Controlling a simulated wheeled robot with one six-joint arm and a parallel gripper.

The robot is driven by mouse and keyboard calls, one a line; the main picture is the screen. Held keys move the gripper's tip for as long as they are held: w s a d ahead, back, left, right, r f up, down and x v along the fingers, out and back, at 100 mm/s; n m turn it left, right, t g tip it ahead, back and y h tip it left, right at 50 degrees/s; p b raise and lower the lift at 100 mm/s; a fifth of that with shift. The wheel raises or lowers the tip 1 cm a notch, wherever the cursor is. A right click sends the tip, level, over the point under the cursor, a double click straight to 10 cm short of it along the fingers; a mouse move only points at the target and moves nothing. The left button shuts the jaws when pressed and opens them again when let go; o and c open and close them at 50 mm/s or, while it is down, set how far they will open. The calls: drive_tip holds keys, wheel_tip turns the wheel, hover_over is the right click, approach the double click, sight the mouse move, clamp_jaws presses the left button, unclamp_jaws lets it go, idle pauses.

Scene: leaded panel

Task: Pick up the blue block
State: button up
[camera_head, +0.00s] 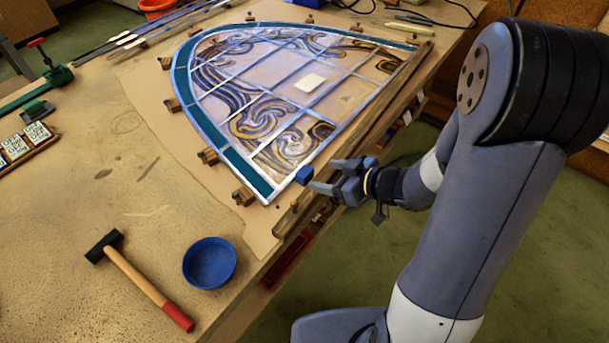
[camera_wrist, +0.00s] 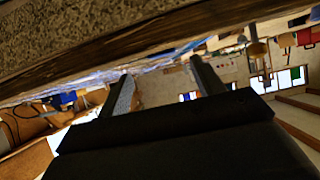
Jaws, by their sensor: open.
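The small blue block (camera_head: 304,175) sits at the near right corner of the leaded panel (camera_head: 318,84), by the table's edge, in the head view. My gripper (camera_head: 327,174) is open, just right of the block, with its fingers pointing left towards it. The fingers look apart and empty in the wrist view (camera_wrist: 163,76). A blue patch (camera_wrist: 67,99) shows at the left of the wrist view, but I cannot tell whether it is the block.
A blue bowl (camera_head: 209,264) and a hammer (camera_head: 143,282) lie on the near part of the table (camera_head: 130,215). Wooden blocks (camera_head: 243,196) and a wooden strip (camera_head: 362,136) border the panel. Tiles lie at the left edge. Bare tabletop lies left of the panel.

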sight(306, 171)
drive_tip(key=shift+x, duration=3.25)
drive_tip(key=shift+a+r, duration=0.15)
drive_tip(key=shift+s, duration=0.1)
drive_tip(key=shift+c, duration=0.2)
drive_tip(key=c, duration=1)
